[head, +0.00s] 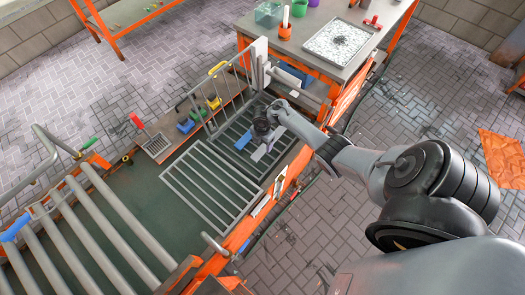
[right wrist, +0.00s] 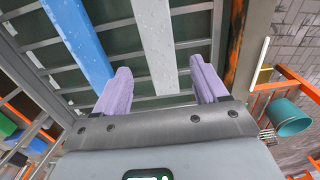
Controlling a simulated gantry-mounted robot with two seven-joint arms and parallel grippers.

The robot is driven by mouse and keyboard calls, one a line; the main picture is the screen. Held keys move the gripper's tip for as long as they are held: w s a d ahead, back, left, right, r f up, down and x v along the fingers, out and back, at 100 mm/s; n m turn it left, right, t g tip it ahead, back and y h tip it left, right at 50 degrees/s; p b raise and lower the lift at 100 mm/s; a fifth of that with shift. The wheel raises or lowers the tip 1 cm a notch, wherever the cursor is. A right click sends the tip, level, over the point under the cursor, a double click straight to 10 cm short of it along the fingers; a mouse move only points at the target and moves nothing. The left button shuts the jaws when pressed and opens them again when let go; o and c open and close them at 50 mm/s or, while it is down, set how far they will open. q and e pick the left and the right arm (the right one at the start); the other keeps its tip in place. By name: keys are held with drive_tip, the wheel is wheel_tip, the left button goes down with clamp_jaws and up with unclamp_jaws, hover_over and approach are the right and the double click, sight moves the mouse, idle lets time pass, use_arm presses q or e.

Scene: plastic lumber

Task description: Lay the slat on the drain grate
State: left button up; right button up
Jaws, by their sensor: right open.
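A pale grey slat (right wrist: 157,45) lies over the dark-gapped bars of a grate (right wrist: 190,52) in the right wrist view. A blue slat (right wrist: 78,40) lies beside it, to the left and apart from it. In the head view the blue slat (head: 243,141) shows small on the far grate (head: 233,127). My right gripper (right wrist: 160,88) is open, its two lilac fingers to either side of the grey slat's line, not closed on it. In the head view my right gripper (head: 264,139) is over the far grate, partly hiding the slats. My left gripper is not in view.
A nearer barred panel (head: 210,184) lies on the green bed, with thick grey rollers (head: 110,225) to the left. An upright grey rack (head: 215,98) stands behind the grate. A workbench (head: 312,62) with pots is at the back right. Green bed between rollers and panel is clear.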

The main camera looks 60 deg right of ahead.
sight(263, 149)
use_arm(q)
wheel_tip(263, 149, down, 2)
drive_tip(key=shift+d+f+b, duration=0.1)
drive_tip(key=shift+b, duration=0.75)
use_arm(e)
wheel_tip(263, 149, down, 4)
drive_tip(key=shift+f, duration=0.1)
drive_tip(key=c, duration=1.3)
